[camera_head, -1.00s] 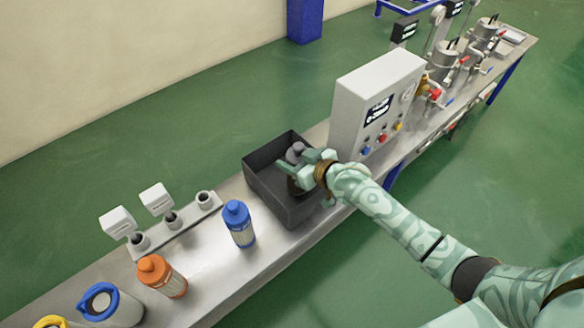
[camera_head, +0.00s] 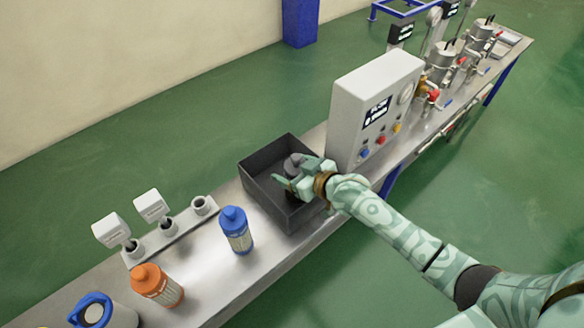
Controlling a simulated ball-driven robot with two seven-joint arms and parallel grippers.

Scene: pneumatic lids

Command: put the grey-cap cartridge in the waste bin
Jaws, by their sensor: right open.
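The grey-cap cartridge (camera_head: 293,163) is inside the black waste bin (camera_head: 268,205), and its grey cap shows just beyond my right gripper. Most of its body is hidden behind the fingers and the bin wall. My right gripper (camera_head: 294,181) is open over the bin, with its fingers close beside the cartridge. I cannot tell whether they touch it. My left gripper is not in view.
A blue-cap bottle (camera_head: 236,231) and an orange-cap bottle (camera_head: 157,286) stand on the bench left of the bin. A holder rack (camera_head: 170,235) with small signs is behind them. A grey control box (camera_head: 372,110) stands right of the bin.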

